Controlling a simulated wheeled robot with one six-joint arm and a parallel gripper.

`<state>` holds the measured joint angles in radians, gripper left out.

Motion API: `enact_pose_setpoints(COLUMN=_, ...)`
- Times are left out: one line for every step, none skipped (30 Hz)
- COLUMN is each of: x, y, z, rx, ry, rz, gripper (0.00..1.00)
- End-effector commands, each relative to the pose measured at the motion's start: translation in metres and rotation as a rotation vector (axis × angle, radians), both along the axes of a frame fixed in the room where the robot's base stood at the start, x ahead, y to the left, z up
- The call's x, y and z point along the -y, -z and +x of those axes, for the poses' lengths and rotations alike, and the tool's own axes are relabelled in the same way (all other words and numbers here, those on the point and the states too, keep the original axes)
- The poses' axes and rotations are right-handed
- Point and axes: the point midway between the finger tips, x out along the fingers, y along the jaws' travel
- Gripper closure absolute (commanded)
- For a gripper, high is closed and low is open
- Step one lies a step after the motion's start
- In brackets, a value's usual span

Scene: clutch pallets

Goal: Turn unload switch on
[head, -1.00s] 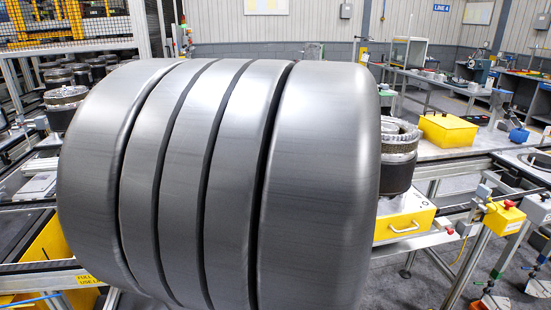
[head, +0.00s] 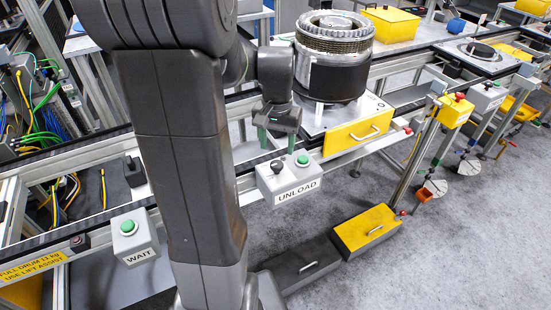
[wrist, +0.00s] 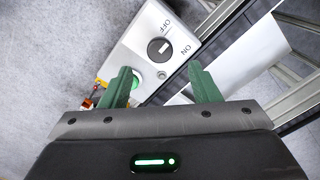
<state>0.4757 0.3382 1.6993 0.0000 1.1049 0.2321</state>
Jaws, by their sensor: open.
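The unload switch box (head: 262,184) is grey, with an UNLOAD label, a black knob (head: 277,167) and a green button (head: 303,159) on top. In the wrist view the knob (wrist: 159,48) sits between the OFF and ON marks, ahead of the fingertips. Which mark it points to is not clear. The green button shows at the left finger and is partly hidden by it. My gripper (head: 277,136) is open and empty, its green fingers pointing down just behind and above the box. In the wrist view my gripper (wrist: 159,73) shows its fingers apart, below the knob.
A WAIT box (head: 136,240) with a green button is on the rail at left. A round clutch part (head: 334,72) stands behind my gripper above a yellow drawer (head: 358,132). A yellow box with a red button (head: 456,110) is at right.

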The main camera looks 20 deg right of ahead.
Motion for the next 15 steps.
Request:
enact_pose_setpoints(x=-0.001, y=0.012, z=-0.001, rx=-0.005, ry=0.000, rz=0.003, gripper=0.44)
enact_pose_setpoints(x=-0.001, y=0.018, z=-0.001, rx=-0.004, ry=0.000, rz=0.002, gripper=0.44)
enact_pose_setpoints(x=0.000, y=0.025, z=-0.001, rx=-0.004, ry=0.000, rz=0.002, gripper=0.44)
enact_pose_setpoints(x=0.000, y=0.031, z=-0.001, rx=-0.004, ry=-0.001, rz=0.002, gripper=0.44)
enact_pose_setpoints(x=-0.001, y=0.036, z=-0.001, rx=-0.004, ry=-0.001, rz=0.002, gripper=0.44)
enact_pose_setpoints(x=-0.001, y=0.042, z=-0.001, rx=-0.004, ry=-0.001, rz=0.002, gripper=0.44)
enact_pose_setpoints(x=0.000, y=0.046, z=-0.001, rx=-0.004, ry=-0.001, rz=0.002, gripper=0.44)
enact_pose_setpoints(x=0.000, y=0.050, z=0.000, rx=-0.003, ry=-0.001, rz=0.001, gripper=0.44)
enact_pose_setpoints(x=0.000, y=0.054, z=0.000, rx=-0.002, ry=-0.001, rz=0.001, gripper=0.44)
enact_pose_setpoints(x=0.000, y=0.056, z=0.000, rx=-0.002, ry=-0.001, rz=0.001, gripper=0.44)
enact_pose_setpoints(x=0.000, y=0.059, z=0.000, rx=-0.002, ry=-0.001, rz=0.001, gripper=0.44)
enact_pose_setpoints(x=0.000, y=0.061, z=-0.001, rx=-0.002, ry=-0.001, rz=0.001, gripper=0.44)
enact_pose_setpoints(x=0.000, y=0.063, z=-0.001, rx=-0.001, ry=-0.001, rz=0.001, gripper=0.44)
enact_pose_setpoints(x=0.000, y=0.064, z=0.000, rx=-0.001, ry=-0.001, rz=0.001, gripper=0.44)
enact_pose_setpoints(x=0.000, y=0.065, z=0.000, rx=0.000, ry=-0.001, rz=0.000, gripper=0.44)
